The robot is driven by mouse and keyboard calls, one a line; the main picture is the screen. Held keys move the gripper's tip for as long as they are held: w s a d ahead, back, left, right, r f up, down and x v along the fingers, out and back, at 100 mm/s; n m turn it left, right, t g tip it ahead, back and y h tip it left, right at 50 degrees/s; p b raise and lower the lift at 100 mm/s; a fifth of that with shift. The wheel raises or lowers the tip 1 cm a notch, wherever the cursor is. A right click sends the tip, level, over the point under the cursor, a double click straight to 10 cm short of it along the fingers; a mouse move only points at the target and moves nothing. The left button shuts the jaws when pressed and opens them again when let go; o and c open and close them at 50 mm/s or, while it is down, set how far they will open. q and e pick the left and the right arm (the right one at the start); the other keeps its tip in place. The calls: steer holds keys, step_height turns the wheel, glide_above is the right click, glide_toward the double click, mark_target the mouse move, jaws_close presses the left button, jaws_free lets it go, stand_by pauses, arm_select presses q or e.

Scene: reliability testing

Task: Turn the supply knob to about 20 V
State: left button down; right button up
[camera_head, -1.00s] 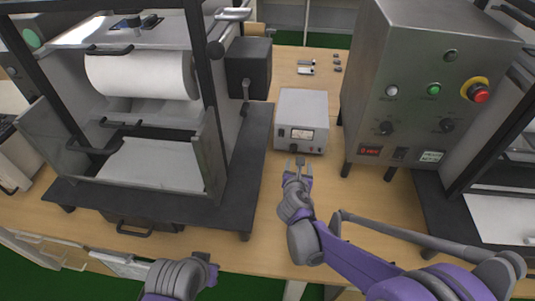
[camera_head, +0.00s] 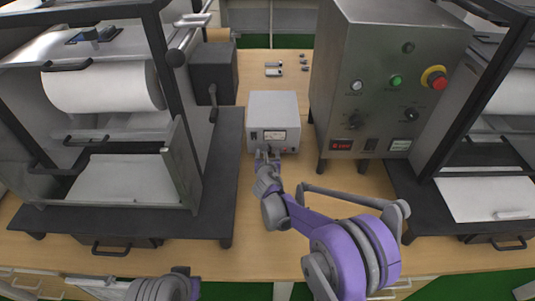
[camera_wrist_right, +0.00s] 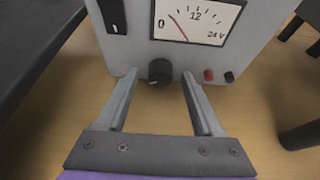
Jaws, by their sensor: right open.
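The power supply (camera_head: 272,108) is a light grey box in the middle of the table. Its meter (camera_wrist_right: 197,18) is marked 0, 12 and 24 V, and the red needle points to the low end near 0. The black supply knob (camera_wrist_right: 160,72) is on the front face below the meter. My right gripper (camera_wrist_right: 159,75) is open, with one finger on each side of the knob and gaps between. In the head view the right gripper (camera_head: 268,155) is at the supply's lower front. My left gripper (camera_head: 185,272) is at the bottom edge; its fingers cannot be made out.
A black rocker switch (camera_wrist_right: 113,14) is left of the meter; a red and a black terminal (camera_wrist_right: 219,75) are right of the knob. A grey control cabinet (camera_head: 385,80) with buttons stands right, a roller machine (camera_head: 222,170) left. Small parts (camera_head: 273,68) lie behind.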

jaws_close()
stand_by(0.3)
arm_select(q)
steer(key=shift+f, duration=0.1)
arm_select(e)
steer(key=shift+f+m+b, duration=0.15)
steer(key=shift+m+b, duration=0.25)
steer(key=shift+b, duration=0.35)
steer(key=m+y+b, duration=0.1)
steer(key=b, duration=0.5)
steer(key=m+y+b, duration=0.2)
steer(key=b, duration=0.4)
steer(key=shift+d+f+m+b, duration=0.2)
steer(key=shift+m+b, duration=0.1)
arm_select(q)
step_height(320, 180, down, 18)
steer(key=w+b, duration=0.1)
steer(key=b, duration=0.1)
steer(key=shift+g, duration=0.3)
arm_select(e)
steer(key=shift+r, duration=0.25)
arm_select(q)
steer(key=shift+w, duration=0.1)
arm_select(e)
jaws_free()
